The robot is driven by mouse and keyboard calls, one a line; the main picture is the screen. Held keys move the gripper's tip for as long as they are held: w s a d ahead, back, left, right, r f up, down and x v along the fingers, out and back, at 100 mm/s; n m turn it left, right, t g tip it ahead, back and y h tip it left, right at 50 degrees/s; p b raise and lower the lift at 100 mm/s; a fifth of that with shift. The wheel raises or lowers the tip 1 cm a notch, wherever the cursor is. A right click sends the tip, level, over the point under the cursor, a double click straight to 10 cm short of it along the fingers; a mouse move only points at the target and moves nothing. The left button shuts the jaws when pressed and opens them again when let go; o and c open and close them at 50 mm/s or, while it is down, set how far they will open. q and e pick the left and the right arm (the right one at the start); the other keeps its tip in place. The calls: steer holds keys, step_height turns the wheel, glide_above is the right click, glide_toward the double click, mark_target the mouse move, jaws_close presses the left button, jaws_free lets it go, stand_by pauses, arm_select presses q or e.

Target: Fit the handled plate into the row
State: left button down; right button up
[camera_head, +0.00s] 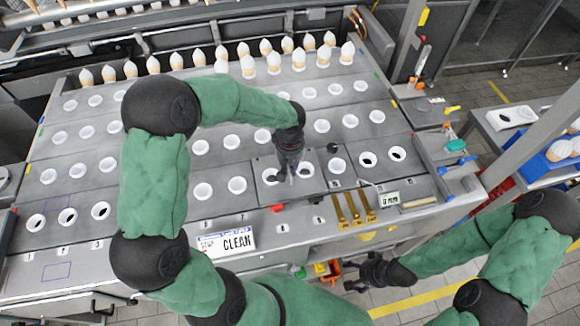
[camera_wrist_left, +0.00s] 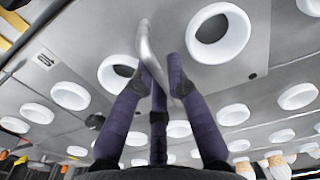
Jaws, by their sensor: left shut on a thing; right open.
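The handled plate (camera_head: 257,163) is a grey panel with two white-rimmed holes and a curved metal handle. It lies at the front row of the grey table, between panels with similar holes. I cannot tell whether it sits flush. My left gripper (camera_head: 291,173) is above the plate's middle, shut on its handle. In the left wrist view the fingers (camera_wrist_left: 160,72) close around the handle (camera_wrist_left: 146,45), between the plate's two rings, and hide part of it. My right gripper (camera_head: 354,279) is open and empty, low beyond the table's front edge.
The grey table (camera_head: 225,218) has several rows of white-rimmed holes, with white-and-tan cones (camera_head: 246,66) at the back. A CLEAN sign (camera_head: 226,241), a red button (camera_head: 276,208) and brass strips (camera_head: 354,207) are along the front. A side table (camera_head: 490,125) is at right.

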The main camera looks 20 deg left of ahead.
arm_select(q)
steer(key=shift+f+b, duration=0.55)
steer(key=shift+f, duration=0.05)
steer(key=c, duration=1.2)
jaws_free()
steer(key=shift+o, duration=0.2)
steer(key=shift+s+f, duration=0.1)
step_height(320, 180, up, 12)
